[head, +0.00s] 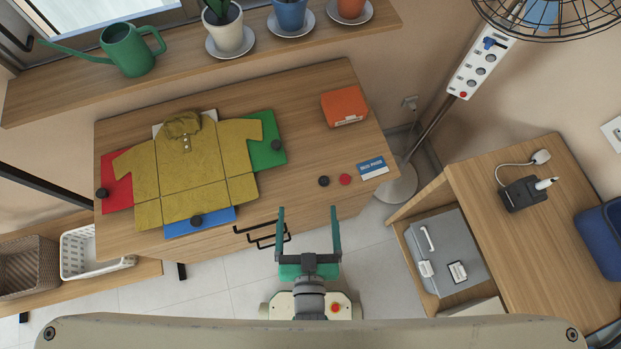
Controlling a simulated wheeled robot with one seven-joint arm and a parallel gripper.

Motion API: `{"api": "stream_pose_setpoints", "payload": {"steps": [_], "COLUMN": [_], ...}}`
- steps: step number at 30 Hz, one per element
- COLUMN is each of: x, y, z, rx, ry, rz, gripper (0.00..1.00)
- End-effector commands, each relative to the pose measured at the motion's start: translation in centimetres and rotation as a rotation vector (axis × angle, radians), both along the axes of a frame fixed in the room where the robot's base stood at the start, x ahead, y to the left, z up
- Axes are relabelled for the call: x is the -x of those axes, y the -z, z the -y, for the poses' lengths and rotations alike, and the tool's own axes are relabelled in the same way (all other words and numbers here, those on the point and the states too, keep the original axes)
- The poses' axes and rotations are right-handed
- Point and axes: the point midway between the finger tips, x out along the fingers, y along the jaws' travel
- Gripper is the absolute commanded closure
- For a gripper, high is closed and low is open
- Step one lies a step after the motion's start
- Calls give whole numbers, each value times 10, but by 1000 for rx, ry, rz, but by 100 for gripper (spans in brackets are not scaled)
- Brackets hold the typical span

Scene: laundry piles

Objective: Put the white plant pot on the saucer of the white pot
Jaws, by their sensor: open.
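The white plant pot (226,36) stands upright on its pale saucer (245,45) on the window shelf at the top of the head view. It holds a green plant cut off by the top edge. My gripper (308,212) is open and empty, its two teal fingers well apart. It is near the front edge of the wooden table, far below the shelf in the picture and apart from the pot.
The shelf (75,97) also holds a green watering can (129,52), a blue pot (291,15) and an orange pot (351,8). A yellow shirt (190,172) lies on the table. A fan on a stand (399,183) is right of the table.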

Motion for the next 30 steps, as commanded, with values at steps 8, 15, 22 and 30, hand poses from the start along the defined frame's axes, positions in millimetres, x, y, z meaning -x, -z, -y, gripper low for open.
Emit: {"api": "stream_pose_setpoints", "payload": {"steps": [8,15,22,30], "x": [67,79,79,79], "y": [-14,-20,-20,-19], "z": [7,7,7,7], "rx": [14,16,16,16], "ry": [25,29,28,28], "rz": [5,12,12,12], "gripper": [10,10,10,10]}}
